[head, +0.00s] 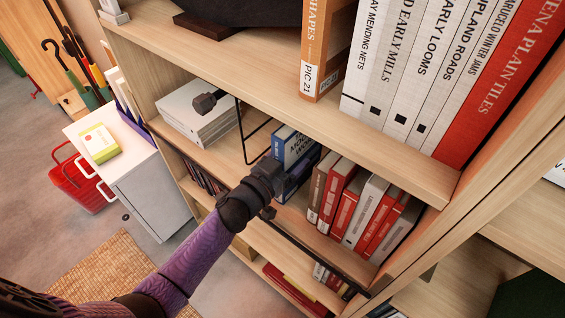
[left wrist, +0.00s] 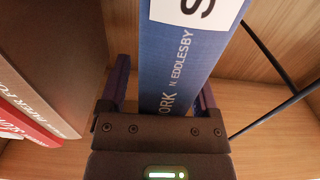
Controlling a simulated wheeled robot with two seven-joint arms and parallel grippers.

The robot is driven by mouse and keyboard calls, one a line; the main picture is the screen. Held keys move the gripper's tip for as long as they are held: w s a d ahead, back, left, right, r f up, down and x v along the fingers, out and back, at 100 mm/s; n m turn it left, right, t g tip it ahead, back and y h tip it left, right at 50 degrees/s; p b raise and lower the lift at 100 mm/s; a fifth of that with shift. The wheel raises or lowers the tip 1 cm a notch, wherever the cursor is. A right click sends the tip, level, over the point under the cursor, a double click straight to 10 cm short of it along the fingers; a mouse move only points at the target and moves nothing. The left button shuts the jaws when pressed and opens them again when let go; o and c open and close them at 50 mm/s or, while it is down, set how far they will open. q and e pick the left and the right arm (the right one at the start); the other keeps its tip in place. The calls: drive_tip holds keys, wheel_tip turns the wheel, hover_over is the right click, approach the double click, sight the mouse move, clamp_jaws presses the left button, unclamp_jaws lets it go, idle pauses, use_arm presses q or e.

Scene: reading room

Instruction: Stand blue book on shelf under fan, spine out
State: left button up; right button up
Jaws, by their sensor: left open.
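The blue book (head: 286,150) stands upright on a middle shelf (head: 222,150), its lettered spine facing out. Its lettered cover also shows in the head view. My left gripper (head: 280,188) is at the book's front. In the left wrist view its purple fingers are open, one on each side of the blue book (left wrist: 190,62); I cannot tell whether they touch it. A dark object on a brown base (head: 208,25) stands on the shelf above; only its lower part shows, so I cannot tell whether it is the fan.
A black wire bookend (head: 241,130) stands left of the book, and a white book stack (head: 198,112) lies farther left. Red, grey and brown books (head: 360,212) stand to the right. Tall books (head: 415,70) fill the upper shelf's right.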

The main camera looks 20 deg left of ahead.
use_arm(q)
drive_tip(key=p+v, duration=0.3)
drive_tip(key=v, duration=0.9)
drive_tip(key=s+a+f+n+g+y, duration=0.1)
drive_tip(key=s+f+g+y, duration=0.25)
drive_tip(key=s+f, duration=0.45)
drive_tip(key=s+a+f+n+g+y, duration=0.1)
drive_tip(key=s+a+f+g+y, duration=0.2)
drive_tip(key=f, duration=1)
drive_tip(key=s+d+f+g, duration=0.1)
drive_tip(key=s+f+g, duration=0.3)
drive_tip(key=s, duration=0.7)
drive_tip(key=s+d+f+g, duration=0.1)
drive_tip(key=s+f+g, duration=0.4)
drive_tip(key=s, duration=0.7)
drive_tip(key=shift+m+g, duration=0.3)
drive_tip(key=shift+g, duration=0.45)
use_arm(e)
drive_tip(key=r, duration=0.1)
drive_tip(key=w+r, duration=0.1)
drive_tip(key=shift+w+a+r, duration=0.2)
drive_tip(key=shift+a+r, duration=0.1)
drive_tip(key=shift+a, duration=0.05)
use_arm(q)
drive_tip(key=shift+w, duration=0.1)
use_arm(e)
drive_tip(key=shift+a, duration=0.55)
drive_tip(key=shift+d, duration=0.2)
